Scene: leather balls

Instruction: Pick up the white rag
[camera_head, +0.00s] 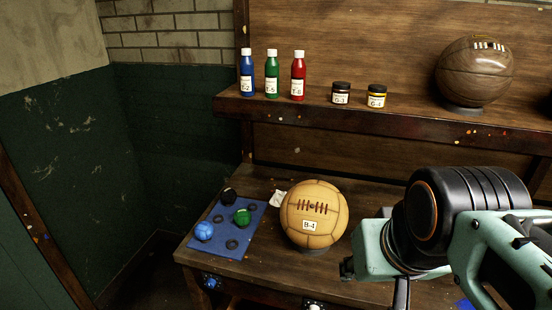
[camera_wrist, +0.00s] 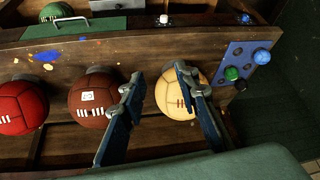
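A small white crumpled piece (camera_head: 278,198), which looks like the white rag, lies on the workbench between the blue mat and the tan ball. I cannot make it out in the wrist view. The tan leather ball (camera_head: 314,212), labelled B-4, sits on a dark ring stand just right of it. My gripper (camera_wrist: 160,78) is open and empty in the wrist view, its two blue fingers apart, with the tan ball (camera_wrist: 180,95) showing beyond and between them. In the head view my arm is to the right of the tan ball.
A blue mat (camera_head: 236,251) holds blue, green and black small balls and dark rings. A shelf (camera_head: 400,122) above carries bottles, jars and a brown ball (camera_head: 474,72). The wrist view also shows a red ball (camera_wrist: 22,107) and a dark brown ball (camera_wrist: 93,97).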

